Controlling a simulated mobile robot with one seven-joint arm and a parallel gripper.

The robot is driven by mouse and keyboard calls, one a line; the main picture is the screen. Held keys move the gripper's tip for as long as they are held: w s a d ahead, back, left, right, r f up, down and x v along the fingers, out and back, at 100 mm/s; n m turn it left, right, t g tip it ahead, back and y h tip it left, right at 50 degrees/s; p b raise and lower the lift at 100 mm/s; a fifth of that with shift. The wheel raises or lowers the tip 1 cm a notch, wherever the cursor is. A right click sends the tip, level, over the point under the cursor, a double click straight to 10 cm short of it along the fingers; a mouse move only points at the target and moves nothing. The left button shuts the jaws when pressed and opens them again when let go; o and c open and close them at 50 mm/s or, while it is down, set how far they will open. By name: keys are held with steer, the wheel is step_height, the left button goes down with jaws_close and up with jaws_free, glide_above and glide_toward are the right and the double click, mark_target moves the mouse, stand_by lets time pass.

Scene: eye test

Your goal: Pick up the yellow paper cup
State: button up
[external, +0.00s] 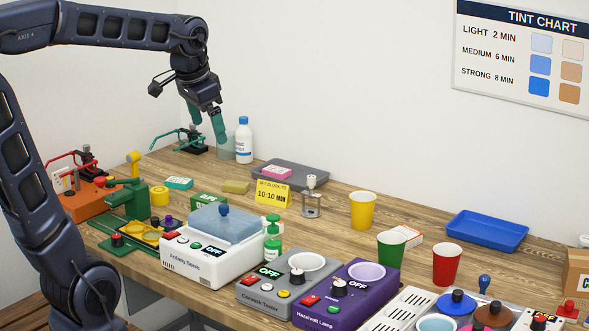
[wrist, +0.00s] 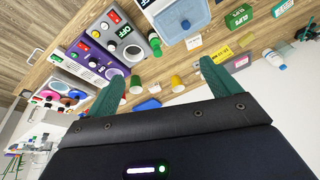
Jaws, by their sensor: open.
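The yellow paper cup (external: 362,211) stands upright and open-topped on the wooden table, right of centre in the external view. It also shows small in the wrist view (wrist: 178,83), between my fingers in the picture but well beyond them. My gripper (external: 207,132) is open, with two teal fingers and nothing between them. It hangs over the back left of the table, far left of the cup and above the tabletop. In the wrist view its fingers (wrist: 158,74) stand wide apart.
A green cup (external: 391,250) and a red cup (external: 446,264) stand to the front right of the yellow one. A metal stand (external: 312,203) is left of it. A white bottle (external: 244,142) stands by my gripper. A blue tray (external: 487,232) lies right. Grey and purple machines fill the front.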

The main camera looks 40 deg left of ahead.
steer(key=w+d+m+g, duration=0.1)
steer(key=w+d+m, duration=0.15)
steer(key=w, duration=1.05)
steer(key=m+g, duration=0.3)
steer(key=m, duration=0.8)
glide_above(362, 206)
steer(key=w+a, duration=0.1)
steer(key=w, duration=0.2)
step_height(362, 206, down, 23)
steer(key=f, duration=1)
steer(key=shift+a+f, duration=0.35)
steer(key=shift+c, duration=0.4)
steer(key=c, duration=0.9)
